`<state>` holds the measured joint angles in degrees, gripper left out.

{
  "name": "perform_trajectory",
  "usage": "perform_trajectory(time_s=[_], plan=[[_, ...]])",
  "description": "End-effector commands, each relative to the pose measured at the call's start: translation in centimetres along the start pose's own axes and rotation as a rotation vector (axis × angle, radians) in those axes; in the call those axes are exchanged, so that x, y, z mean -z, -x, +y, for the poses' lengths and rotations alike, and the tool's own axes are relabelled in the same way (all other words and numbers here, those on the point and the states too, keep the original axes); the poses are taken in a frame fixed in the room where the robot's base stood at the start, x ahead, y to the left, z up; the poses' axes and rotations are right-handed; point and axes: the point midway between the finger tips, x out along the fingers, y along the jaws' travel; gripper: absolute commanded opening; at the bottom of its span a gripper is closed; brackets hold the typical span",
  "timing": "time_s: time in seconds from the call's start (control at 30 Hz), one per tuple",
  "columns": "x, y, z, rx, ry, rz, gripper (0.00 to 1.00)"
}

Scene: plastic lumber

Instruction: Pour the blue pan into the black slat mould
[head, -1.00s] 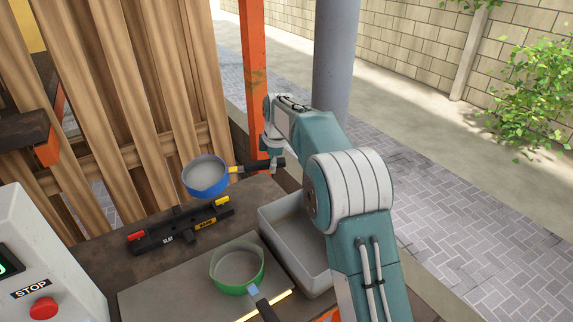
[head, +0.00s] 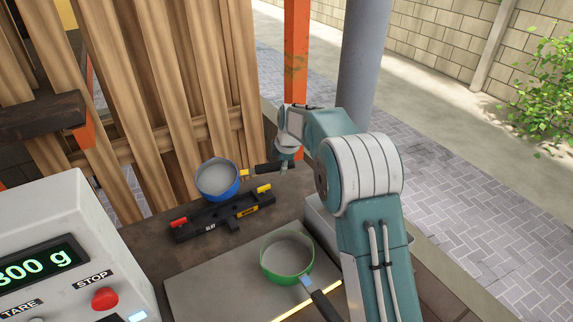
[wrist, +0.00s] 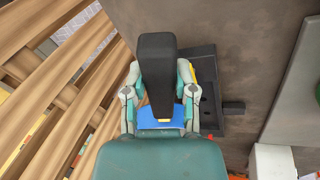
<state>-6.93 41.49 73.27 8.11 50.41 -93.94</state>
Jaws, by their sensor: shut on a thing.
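The blue pan (head: 232,193) holds grey material and hangs just behind and above the black slat mould (head: 208,229). Its rim seems tipped slightly toward the mould. No stream out of it shows. My gripper (head: 284,168) is shut on the pan's black handle, to the right of the pan. In the wrist view, my gripper (wrist: 158,93) has a finger on each side of the black handle (wrist: 157,60). Part of the blue pan (wrist: 160,122) shows below the handle, and part of the mould (wrist: 207,105) shows to its right. The mould has a red end and a yellow end.
A green pan (head: 278,275) with grey contents stands on a flat plate (head: 215,280) in front of the mould. A scale with a lit readout (head: 40,262) and red STOP button is at left. A grey tray (head: 318,222) is partly behind my arm. Wooden slats stand behind.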

Motion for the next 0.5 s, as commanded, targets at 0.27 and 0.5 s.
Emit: perform_trajectory(time_s=[0.27, 0.5], plan=[[-0.81, 0.58, 0.04, -0.035, -0.002, 0.006, 0.0], [-0.29, 0.58, 0.03, -0.058, 0.002, 0.001, 0.0]])
